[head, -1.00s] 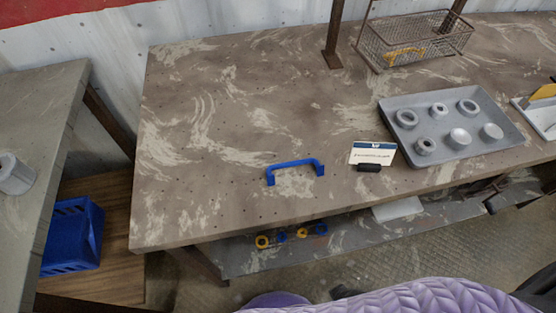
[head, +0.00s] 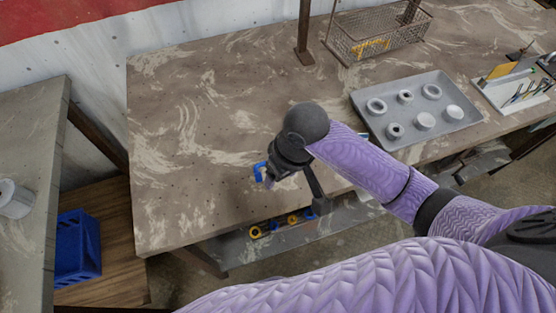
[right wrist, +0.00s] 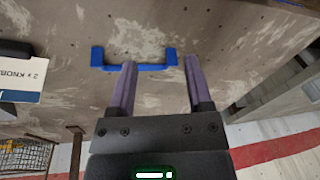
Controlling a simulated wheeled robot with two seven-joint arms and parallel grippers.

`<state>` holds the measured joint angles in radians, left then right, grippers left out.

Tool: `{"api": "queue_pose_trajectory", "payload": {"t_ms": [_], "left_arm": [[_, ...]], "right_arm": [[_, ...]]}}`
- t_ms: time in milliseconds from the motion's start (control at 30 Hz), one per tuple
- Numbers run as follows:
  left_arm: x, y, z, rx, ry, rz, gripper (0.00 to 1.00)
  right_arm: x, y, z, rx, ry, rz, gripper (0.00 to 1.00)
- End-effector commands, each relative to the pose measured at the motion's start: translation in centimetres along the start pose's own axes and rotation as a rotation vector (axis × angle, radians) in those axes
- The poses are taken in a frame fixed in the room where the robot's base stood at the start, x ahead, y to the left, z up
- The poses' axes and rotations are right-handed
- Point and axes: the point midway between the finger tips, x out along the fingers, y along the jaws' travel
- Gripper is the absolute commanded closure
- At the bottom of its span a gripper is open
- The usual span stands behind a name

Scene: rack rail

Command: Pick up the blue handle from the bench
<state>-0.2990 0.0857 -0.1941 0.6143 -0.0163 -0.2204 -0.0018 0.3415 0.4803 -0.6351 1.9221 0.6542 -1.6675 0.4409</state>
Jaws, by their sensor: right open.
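The blue handle (head: 259,173) lies on the bench (head: 190,120) near its front edge. In the head view my right gripper and wrist hide most of it. In the right wrist view the handle (right wrist: 150,67) shows as a bar with two short ends, just beyond the fingertips. My right gripper (right wrist: 160,62) is open and empty, its purple fingers pointing at the handle. The left finger overlaps the bar in the picture; I cannot tell whether it touches. In the head view the right gripper (head: 271,180) is over the handle. My left gripper is not in view.
A grey tray (head: 375,133) with several round parts stands at the right. A wire basket (head: 345,47) is at the back. Blue and yellow rings (head: 293,219) sit on the lower shelf. The bench's left side is clear.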

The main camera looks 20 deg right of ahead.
Motion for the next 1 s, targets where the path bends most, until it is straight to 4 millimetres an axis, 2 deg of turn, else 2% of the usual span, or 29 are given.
{"api": "queue_pose_trajectory", "payload": {"t_ms": [100,200,300,367,733,833,1000], "left_arm": [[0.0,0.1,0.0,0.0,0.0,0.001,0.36],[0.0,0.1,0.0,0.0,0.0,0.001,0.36],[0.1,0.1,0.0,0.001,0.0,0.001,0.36],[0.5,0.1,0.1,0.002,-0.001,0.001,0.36],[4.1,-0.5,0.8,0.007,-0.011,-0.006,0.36],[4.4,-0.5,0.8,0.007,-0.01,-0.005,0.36],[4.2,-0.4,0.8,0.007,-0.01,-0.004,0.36]], "right_arm": [[-1.9,3.7,-2.4,0.091,-0.068,0.078,0.35],[-3.6,6.2,-3.5,0.182,-0.107,0.122,0.35],[-4.1,7.2,-3.8,0.226,-0.124,0.136,0.35],[-3.5,7.3,-3.7,0.231,-0.127,0.136,0.35],[4.5,8.8,-2.9,0.228,-0.126,0.135,0.35],[5.5,8.8,-2.8,0.226,-0.123,0.135,0.35],[5.4,8.8,-2.8,0.225,-0.12,0.135,0.35]]}}
